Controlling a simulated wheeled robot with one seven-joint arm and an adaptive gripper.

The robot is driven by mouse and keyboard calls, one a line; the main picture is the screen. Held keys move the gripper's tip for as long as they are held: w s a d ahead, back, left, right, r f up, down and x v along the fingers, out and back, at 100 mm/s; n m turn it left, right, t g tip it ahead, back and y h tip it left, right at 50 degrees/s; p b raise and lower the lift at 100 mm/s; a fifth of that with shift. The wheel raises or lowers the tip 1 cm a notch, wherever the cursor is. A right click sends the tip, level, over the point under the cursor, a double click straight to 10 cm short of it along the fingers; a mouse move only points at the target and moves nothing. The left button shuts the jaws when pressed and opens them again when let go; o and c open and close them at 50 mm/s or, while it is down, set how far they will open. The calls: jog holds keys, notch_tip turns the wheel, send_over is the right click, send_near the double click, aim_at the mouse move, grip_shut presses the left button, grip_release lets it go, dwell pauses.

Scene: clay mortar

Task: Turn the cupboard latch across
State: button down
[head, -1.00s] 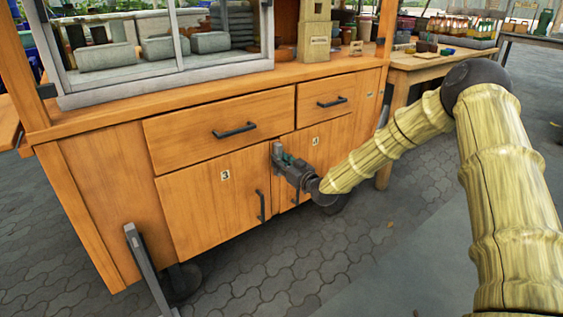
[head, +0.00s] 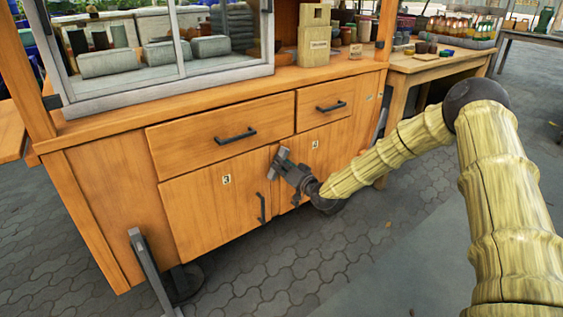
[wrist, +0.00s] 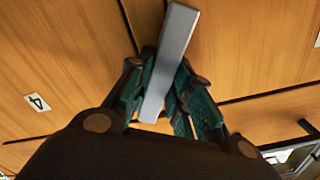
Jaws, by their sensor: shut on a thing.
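The cupboard latch (wrist: 172,50) is a flat grey bar at the seam between the two lower doors. My gripper (wrist: 167,92) is shut on it, with a dark finger on each side of the bar. In the head view my gripper (head: 291,169) reaches the cupboard from the right, and the latch (head: 280,156) shows at its tip, tilted away from upright. The left door (head: 205,203) carries a "3" label and the right door (head: 325,160) another label, which reads "4" in the wrist view. Both doors look closed. The latch's pivot is hard to make out.
Black bar handles stand out from the left door (head: 262,208) and from the left drawer (head: 236,135) and right drawer (head: 331,106). Open paving (head: 290,285) lies in front.

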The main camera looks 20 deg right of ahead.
jog(key=m, duration=1.1)
jog(key=shift+d+f, duration=0.2)
jog(key=shift+d, duration=0.15)
jog(key=shift+m, duration=0.4)
jog(key=c, duration=1.3)
grip_release()
jog(key=v, duration=1.1)
jog(key=shift+s, duration=0.45)
